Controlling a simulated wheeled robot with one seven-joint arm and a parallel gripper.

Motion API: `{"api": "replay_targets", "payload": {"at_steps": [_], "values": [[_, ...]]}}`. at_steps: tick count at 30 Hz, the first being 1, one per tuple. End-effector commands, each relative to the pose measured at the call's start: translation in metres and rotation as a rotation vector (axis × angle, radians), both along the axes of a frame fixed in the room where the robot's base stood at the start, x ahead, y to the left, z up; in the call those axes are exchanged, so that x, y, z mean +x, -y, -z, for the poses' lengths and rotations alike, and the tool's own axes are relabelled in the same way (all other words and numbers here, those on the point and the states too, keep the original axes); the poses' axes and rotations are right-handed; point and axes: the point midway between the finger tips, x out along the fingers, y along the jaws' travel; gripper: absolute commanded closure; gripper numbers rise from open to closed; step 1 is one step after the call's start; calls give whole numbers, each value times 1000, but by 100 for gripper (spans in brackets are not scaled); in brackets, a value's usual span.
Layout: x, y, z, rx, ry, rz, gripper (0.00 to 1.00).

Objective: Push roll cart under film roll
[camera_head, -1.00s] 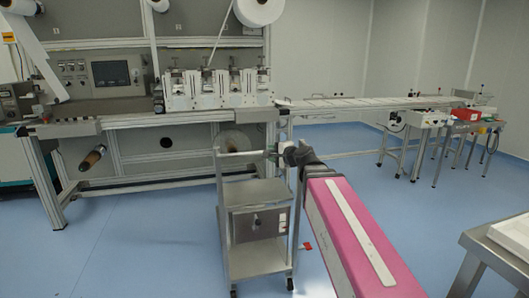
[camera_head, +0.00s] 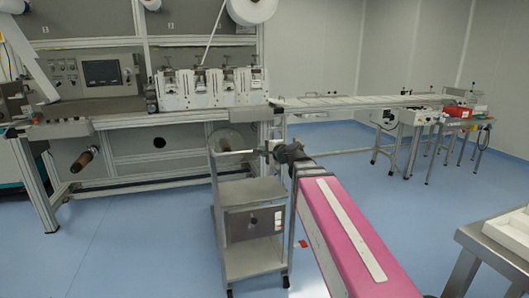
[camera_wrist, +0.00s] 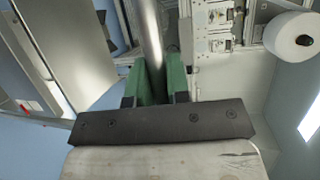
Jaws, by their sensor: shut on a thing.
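The roll cart (camera_head: 252,188) is a grey metal trolley with shelves and an upright frame, standing on the floor in front of the machine. My gripper (camera_head: 272,148) is at the cart's top bar, on its right side. In the wrist view, the green fingers of my gripper (camera_wrist: 160,82) are shut around a round metal bar (camera_wrist: 150,35) of the cart.
The machine frame (camera_head: 105,125) stands behind the cart, with a brown roller (camera_head: 82,160) low on its left. A conveyor (camera_head: 360,101) runs right towards small tables. A metal table (camera_head: 500,245) stands at front right. Blue floor (camera_head: 130,240) left of the cart is clear.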

Motion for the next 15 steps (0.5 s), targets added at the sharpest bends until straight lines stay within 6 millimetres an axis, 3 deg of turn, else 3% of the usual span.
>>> {"api": "replay_targets", "payload": {"at_steps": [8, 15], "values": [[75, -20, -1, 1, 2, 2, 100], [158, -44, -1, 1, 2, 2, 100]]}}
